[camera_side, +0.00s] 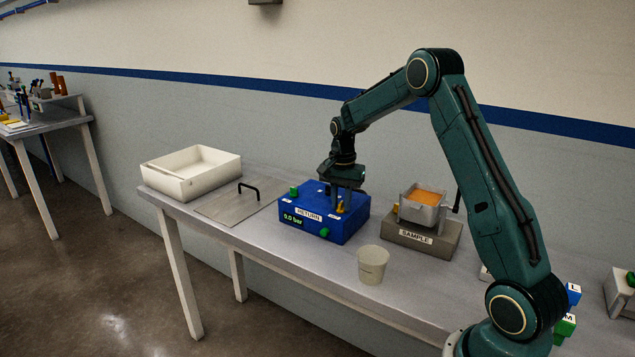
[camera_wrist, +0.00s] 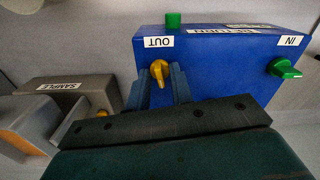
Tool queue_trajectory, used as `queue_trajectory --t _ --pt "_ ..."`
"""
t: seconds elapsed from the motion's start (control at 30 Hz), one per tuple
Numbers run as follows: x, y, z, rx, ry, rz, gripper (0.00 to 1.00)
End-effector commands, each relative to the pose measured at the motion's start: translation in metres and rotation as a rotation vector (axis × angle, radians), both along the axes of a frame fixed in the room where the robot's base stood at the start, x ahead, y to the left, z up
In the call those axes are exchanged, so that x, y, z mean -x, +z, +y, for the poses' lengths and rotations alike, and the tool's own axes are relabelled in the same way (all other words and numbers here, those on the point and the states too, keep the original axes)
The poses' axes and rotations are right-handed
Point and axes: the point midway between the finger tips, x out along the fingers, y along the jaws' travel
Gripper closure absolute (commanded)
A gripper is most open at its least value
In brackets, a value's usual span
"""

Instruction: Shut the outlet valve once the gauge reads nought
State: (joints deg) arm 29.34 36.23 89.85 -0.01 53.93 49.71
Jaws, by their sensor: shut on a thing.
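The blue RETURN box (camera_side: 349,222) stands on the bench. Its gauge display (camera_side: 293,219) shows green digits, about 9.0 or 0.0 bar; the first digit is too small to be sure of. The yellow outlet valve (camera_wrist: 158,70), by the OUT label, also shows in the side view (camera_side: 341,207). My gripper (camera_side: 346,203) reaches down over the box with its fingers (camera_wrist: 165,83) either side of the yellow handle, shut on it. The fingers hide part of the handle. A green valve (camera_wrist: 284,68) sits by the IN label.
A SAMPLE block (camera_side: 412,240) bearing a metal pot with orange contents stands right of the box. A cup (camera_side: 373,265) stands in front. A flat lid with a black handle (camera_side: 228,206) and a white tray (camera_side: 176,186) lie left. Bare bench runs along the front.

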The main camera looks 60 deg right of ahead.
Motion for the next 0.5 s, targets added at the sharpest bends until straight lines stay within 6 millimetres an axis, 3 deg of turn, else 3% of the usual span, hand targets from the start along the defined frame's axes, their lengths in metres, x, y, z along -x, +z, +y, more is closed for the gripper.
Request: queue_trajectory --t 0.5 --pt "-0.0001 0.0009 0.0000 0.001 0.468 0.000 1.00"
